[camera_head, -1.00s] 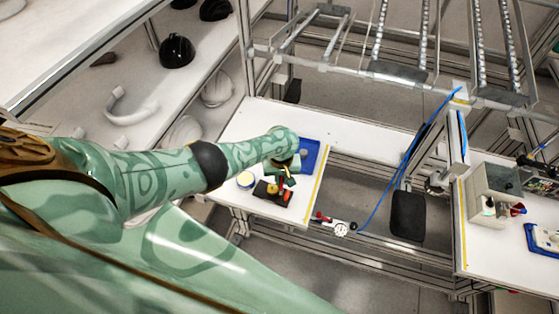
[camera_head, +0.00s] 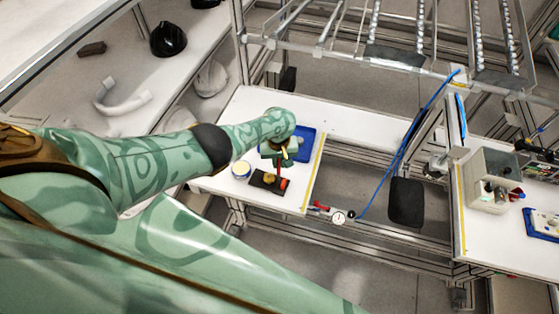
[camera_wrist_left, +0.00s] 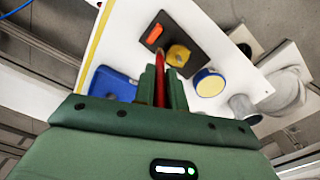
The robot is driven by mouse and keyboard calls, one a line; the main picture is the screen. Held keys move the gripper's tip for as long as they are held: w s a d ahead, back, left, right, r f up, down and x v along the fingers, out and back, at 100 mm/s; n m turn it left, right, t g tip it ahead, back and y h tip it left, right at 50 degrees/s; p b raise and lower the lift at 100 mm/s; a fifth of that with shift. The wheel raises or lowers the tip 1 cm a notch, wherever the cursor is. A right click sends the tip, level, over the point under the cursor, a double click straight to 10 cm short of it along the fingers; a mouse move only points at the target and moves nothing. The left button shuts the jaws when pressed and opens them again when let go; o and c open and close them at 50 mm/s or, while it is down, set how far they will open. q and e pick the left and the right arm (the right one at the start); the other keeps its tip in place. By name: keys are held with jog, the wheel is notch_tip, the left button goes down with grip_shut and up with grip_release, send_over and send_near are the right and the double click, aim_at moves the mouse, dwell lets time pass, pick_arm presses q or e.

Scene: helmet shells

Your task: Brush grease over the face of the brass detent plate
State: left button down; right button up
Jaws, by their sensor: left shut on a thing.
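My left gripper (camera_head: 277,154) is shut on a red brush (camera_wrist_left: 160,88), whose shaft points down toward the work in the head view. The brass detent plate (camera_wrist_left: 178,55) is a small yellow piece on a dark mat (camera_wrist_left: 192,43); it also shows in the head view (camera_head: 269,177). The brush's tip end is close beside the plate in the wrist view; whether it touches is unclear. A round tub (camera_wrist_left: 209,83) with a yellow top and blue rim, perhaps the grease, stands beside the mat. My right gripper is not in view.
An orange piece (camera_wrist_left: 155,33) lies on the mat beside the plate. A blue tray (camera_head: 307,146) stands on the white bench (camera_head: 345,132) behind my gripper. A yellow strip marks the bench's right edge, with an open gap beyond. Helmet shelves (camera_head: 130,70) are at left.

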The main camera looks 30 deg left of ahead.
pick_arm(q)
jog(key=shift+a+f, duration=0.1)
jog(key=shift+a, duration=0.4)
jog(key=shift+s+a, duration=0.25)
jog(key=shift+a, duration=0.05)
jog(key=shift+s+a+p, duration=0.25)
jog(key=shift+s+p, duration=0.2)
jog(key=shift+p, duration=0.25)
jog(key=shift+s+d+f+p, duration=0.15)
jog(key=shift+s+d+p, duration=0.1)
jog(key=shift+s+p, duration=0.45)
jog(key=shift+w+d, duration=0.2)
jog(key=shift+d, duration=0.7)
notch_tip(320, 180, up, 7)
jog(key=p, duration=0.7)
